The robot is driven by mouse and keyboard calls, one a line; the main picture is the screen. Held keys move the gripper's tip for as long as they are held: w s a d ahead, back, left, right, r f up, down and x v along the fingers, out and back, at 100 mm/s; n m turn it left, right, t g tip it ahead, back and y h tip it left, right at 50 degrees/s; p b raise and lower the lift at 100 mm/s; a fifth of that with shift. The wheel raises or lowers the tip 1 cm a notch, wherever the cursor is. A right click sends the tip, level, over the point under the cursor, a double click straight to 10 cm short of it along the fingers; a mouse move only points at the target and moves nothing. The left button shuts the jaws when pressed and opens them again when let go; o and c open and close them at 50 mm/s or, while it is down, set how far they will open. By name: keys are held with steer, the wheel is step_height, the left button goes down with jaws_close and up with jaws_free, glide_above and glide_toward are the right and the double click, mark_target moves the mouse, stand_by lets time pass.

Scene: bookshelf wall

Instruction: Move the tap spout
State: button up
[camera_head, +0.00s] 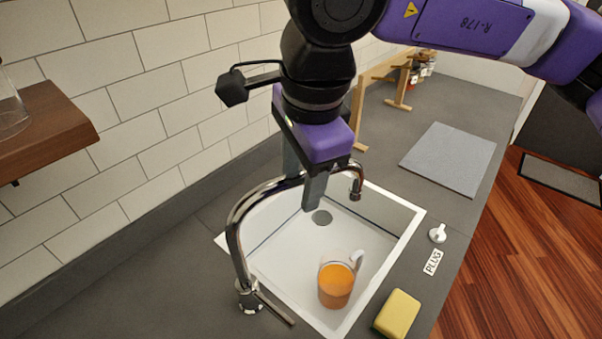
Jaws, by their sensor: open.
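A chrome tap stands on the counter at the near left corner of the white sink. Its curved spout (262,192) rises from the base and arches to the right, its tip over the sink near the far side. My gripper (302,180) points down over the sink at the spout's upper arm. One grey finger shows in front of the spout and the other behind it, so the jaws look to be on either side of it. The gripper is open. Whether a finger touches the spout cannot be told.
The sink (290,272) holds a clear mug of orange liquid (336,284). A yellow sponge (397,314), a white plug knob (437,233) and a grey mat (450,158) lie to the right. A wooden shelf (45,130) juts from the tiled wall at left.

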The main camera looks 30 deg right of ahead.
jaws_close()
stand_by(1.4)
